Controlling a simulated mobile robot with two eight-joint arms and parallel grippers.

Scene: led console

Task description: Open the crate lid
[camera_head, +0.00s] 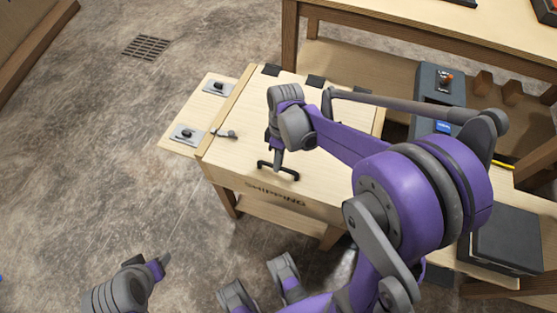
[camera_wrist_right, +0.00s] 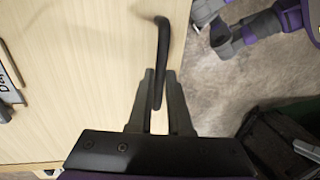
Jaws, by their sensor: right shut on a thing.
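The wooden crate, marked SHIPPING (camera_head: 275,194) on its front, stands in the middle of the head view. Its pale lid (camera_head: 238,152) lies flat, with black hinges (camera_head: 316,81) along the far edge. A black bar handle (camera_head: 292,174) is near the lid's front edge. My right gripper (camera_head: 277,167) points down at it. In the right wrist view the handle (camera_wrist_right: 162,45) runs between the two fingers (camera_wrist_right: 157,90), which are closed on it. My left gripper (camera_head: 164,259) is low at the left, away from the crate; its jaw opening is unclear.
A side board with two knobbed plates (camera_head: 187,132) and a small grey lever (camera_head: 226,133) sit left of the lid. A dark grey box (camera_head: 432,93) with a red-topped switch is at right. A black box (camera_head: 500,240) is at lower right. The floor at left is clear.

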